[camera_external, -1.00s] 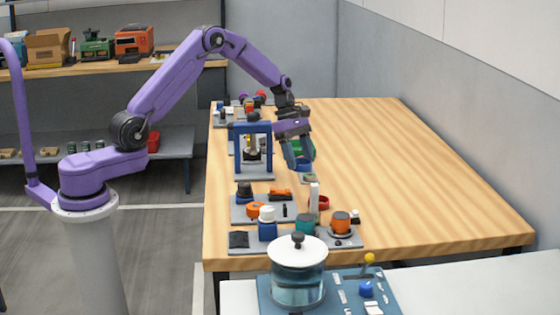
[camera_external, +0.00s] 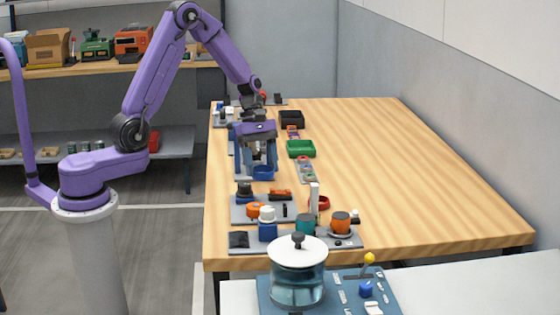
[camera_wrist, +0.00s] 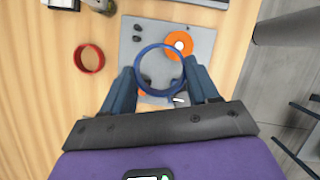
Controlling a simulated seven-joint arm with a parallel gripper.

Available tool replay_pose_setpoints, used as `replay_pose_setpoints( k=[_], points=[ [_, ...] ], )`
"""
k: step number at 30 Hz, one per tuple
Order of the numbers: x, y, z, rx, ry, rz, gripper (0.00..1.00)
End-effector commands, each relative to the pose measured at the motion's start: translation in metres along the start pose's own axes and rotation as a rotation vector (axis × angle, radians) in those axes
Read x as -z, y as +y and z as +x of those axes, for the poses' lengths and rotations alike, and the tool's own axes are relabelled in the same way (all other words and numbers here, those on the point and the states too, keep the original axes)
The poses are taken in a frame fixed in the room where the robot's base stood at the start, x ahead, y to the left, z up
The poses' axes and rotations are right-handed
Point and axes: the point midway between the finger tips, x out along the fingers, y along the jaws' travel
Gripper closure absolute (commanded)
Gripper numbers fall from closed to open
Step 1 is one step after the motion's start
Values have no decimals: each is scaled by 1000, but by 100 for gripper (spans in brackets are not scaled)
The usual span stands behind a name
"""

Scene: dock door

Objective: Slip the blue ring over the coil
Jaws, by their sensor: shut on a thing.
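The blue ring (camera_wrist: 138,62) is held between the two fingers of my gripper (camera_wrist: 160,86). Its opening faces the wrist camera. In the outside view the ring (camera_external: 263,174) hangs low under my gripper (camera_external: 259,168), just behind the front plate. A round orange part with a white centre (camera_wrist: 172,36) lies on the grey plate and is partly overlapped by the ring in the wrist view. It may be the coil, but I cannot tell for sure. Dark shapes show through the ring and are partly hidden by the fingers.
The grey plate (camera_wrist: 201,40) also carries small dark knobs (camera_wrist: 137,33). A red ring (camera_wrist: 88,58) lies beside it on the table. A blue frame (camera_external: 237,155) stands close to my gripper. The table's right side is clear.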

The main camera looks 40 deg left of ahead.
Motion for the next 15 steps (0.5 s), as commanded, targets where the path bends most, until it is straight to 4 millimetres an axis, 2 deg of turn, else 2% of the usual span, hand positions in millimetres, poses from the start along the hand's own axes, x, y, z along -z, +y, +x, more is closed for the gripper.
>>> replay_pose_setpoints(
  k=[3,6,15],
  points=[
    [-10,-17,16,52,-4,117,69],
    [-14,-25,22,75,-6,180,69],
    [-10,-28,38,86,-10,207,69]
  ],
)
